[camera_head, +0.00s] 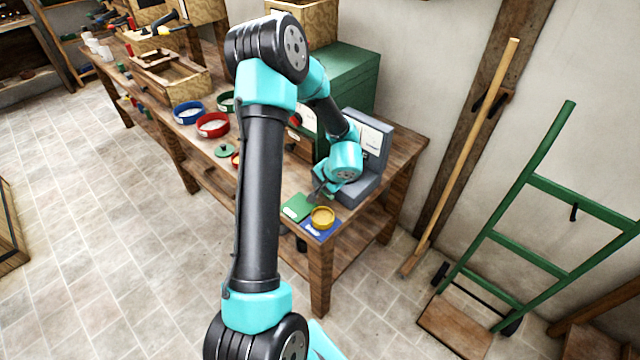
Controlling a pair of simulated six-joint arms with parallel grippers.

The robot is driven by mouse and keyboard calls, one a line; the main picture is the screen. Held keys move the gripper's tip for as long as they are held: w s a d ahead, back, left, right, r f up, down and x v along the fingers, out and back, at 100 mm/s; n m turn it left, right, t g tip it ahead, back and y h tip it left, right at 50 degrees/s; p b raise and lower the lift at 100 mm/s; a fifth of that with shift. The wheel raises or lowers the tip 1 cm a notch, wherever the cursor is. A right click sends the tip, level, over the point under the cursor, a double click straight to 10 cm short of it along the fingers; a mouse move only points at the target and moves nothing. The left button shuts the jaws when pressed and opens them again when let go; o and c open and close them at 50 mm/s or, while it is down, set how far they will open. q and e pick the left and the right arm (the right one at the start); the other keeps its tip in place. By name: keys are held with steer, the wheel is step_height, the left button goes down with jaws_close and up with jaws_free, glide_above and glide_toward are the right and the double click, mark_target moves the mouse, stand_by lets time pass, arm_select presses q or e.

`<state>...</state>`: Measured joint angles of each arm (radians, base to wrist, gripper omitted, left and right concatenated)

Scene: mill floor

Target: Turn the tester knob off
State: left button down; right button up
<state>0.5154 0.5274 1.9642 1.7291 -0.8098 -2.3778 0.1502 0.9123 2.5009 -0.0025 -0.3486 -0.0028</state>
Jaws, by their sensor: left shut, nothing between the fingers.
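The tester is a grey box (380,143) with a pale dial face, standing at the right end of the wooden workbench. Its knob cannot be made out; my left wrist covers the lower front of the tester. My left gripper (317,193) is shut and empty. It is low in front of the tester, just above a green card and a blue card on the bench. Whether its fingertips touch anything cannot be told. My right gripper is not in view.
A yellow dish (322,217) sits on the blue card (316,232), beside the green card (296,207). A green box (350,72) stands behind. Blue (188,112) and red (213,124) bowls are further left. A green hand truck (545,190) leans at the right.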

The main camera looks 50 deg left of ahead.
arm_select(q)
steer(key=shift+d+f, duration=0.1)
steer(key=shift+d, duration=0.05)
stand_by(0.3)
steer(key=shift+d+f, duration=0.4)
steer(key=shift+d, duration=0.35)
steer(key=shift+d+r, duration=0.1)
steer(key=shift+r, duration=0.35)
step_height(320, 180, up, 14)
steer(key=a, duration=0.2)
steer(key=shift+f, duration=0.25)
steer(key=shift+a, duration=0.1)
steer(key=w+d+f, duration=0.1)
steer(key=d, duration=0.6)
steer(key=w+d+f+y, duration=0.1)
steer(key=d+f, duration=0.1)
steer(key=d, duration=0.5)
steer(key=shift+d+f, duration=0.3)
steer(key=shift+d, duration=0.05)
